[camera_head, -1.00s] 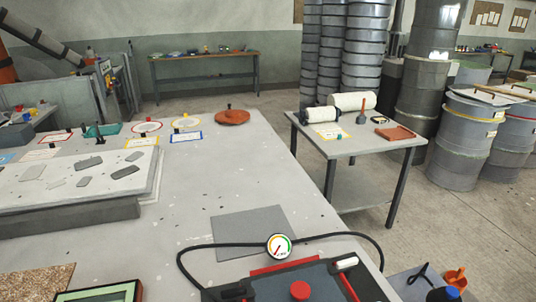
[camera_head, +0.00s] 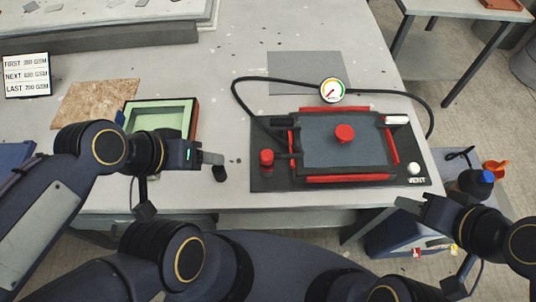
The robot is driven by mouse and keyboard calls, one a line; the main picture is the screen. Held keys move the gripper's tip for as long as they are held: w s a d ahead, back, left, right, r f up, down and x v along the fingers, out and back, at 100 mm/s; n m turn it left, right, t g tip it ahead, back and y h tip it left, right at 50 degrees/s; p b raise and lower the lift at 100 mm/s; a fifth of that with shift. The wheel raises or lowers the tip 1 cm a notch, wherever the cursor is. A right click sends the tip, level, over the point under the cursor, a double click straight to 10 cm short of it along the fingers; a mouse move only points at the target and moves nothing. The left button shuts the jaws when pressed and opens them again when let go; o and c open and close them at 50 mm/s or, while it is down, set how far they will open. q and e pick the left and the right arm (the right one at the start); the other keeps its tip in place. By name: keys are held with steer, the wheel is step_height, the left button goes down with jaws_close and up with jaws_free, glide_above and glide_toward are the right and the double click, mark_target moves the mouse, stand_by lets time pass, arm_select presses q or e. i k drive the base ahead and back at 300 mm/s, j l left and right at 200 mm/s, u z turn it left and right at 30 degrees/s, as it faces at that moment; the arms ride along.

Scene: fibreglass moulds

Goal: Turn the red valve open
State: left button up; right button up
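A flat black vacuum-mould rig (camera_head: 263,184) with red edge strips lies near the front edge of the table. A short red upright knob (camera_head: 266,161) stands at its left end, and a round red knob (camera_head: 345,133) sits on its grey middle panel. The frame does not label either one as the valve. My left gripper (camera_head: 213,159) is left of the rig, apart from the left red knob. My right gripper (camera_head: 411,205) is at the rig's front right, past the table edge. It holds nothing that I can see. The finger gaps of both grippers are unclear.
A dial gauge (camera_head: 332,91) on a black hose stands behind the rig. A white vent button (camera_head: 414,168) is at its right end. A green-screened box (camera_head: 163,118) and a brown board (camera_head: 95,103) lie left. A blue pump unit (camera_head: 400,238) stands below the table at right.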

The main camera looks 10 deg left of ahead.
mark_target(417, 252)
steer(key=l+z, duration=0.35)
steer(key=z, duration=0.15)
steer(key=l+z, duration=0.35)
steer(key=z, duration=0.15)
steer(key=l+z, duration=0.3)
steer(key=z, duration=0.15)
